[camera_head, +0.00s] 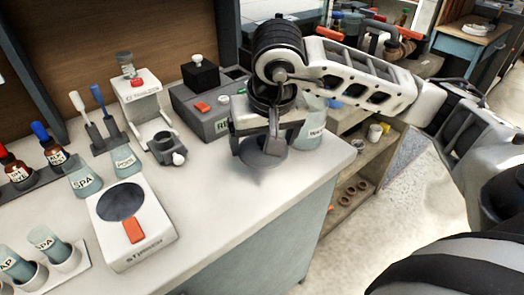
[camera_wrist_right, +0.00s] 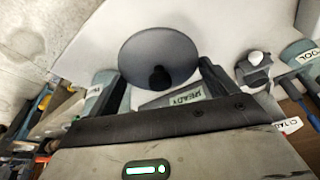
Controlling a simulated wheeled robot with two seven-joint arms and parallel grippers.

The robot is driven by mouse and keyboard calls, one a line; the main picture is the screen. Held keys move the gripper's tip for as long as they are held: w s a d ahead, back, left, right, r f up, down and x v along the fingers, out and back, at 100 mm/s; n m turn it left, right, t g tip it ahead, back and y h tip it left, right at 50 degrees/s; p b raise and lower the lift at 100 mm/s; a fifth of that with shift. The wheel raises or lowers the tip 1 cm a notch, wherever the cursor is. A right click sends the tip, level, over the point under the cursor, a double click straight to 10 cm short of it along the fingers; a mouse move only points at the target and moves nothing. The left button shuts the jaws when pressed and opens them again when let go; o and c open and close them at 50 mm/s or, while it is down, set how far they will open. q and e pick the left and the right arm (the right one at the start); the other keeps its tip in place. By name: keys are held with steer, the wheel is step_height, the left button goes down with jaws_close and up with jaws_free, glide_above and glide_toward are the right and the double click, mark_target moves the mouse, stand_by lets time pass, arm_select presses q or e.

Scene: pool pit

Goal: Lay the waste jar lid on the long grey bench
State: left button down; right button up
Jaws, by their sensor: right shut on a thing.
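The waste jar lid (camera_head: 262,160) is a dark grey disc with a small knob. My right gripper (camera_head: 268,132) is shut on it and holds it flat, low over the front right part of the long grey bench (camera_head: 235,215). The head view does not clearly show whether the lid touches the bench top. In the right wrist view the lid (camera_wrist_right: 158,52) shows whole, its dark knob between the fingers of the gripper (camera_wrist_right: 158,80). A labelled glass jar (camera_head: 313,128), perhaps the waste jar, stands just right of the gripper, partly hidden. My left gripper is not in view.
A grey device (camera_head: 212,112) with a red button stands behind the lid. A white hotplate (camera_head: 130,228) with a dark disc is at the front left. Bottles, beakers and a small white stand (camera_head: 135,90) fill the left side. Bench top between hotplate and lid is clear.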

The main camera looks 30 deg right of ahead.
mark_target(262, 142)
steer(key=shift+w+d+f, duration=0.25)
steer(key=shift+w+f, duration=0.25)
steer(key=shift+f, duration=0.15)
steer(key=shift+w+d+f, duration=0.2)
steer(key=shift+w+f, duration=0.25)
steer(key=shift+f, duration=0.15)
steer(key=x, duration=0.2)
steer(key=p+x, duration=0.1)
steer(key=shift+s+f, duration=0.1)
steer(key=shift+f, duration=0.3)
steer(key=shift+f, duration=0.1)
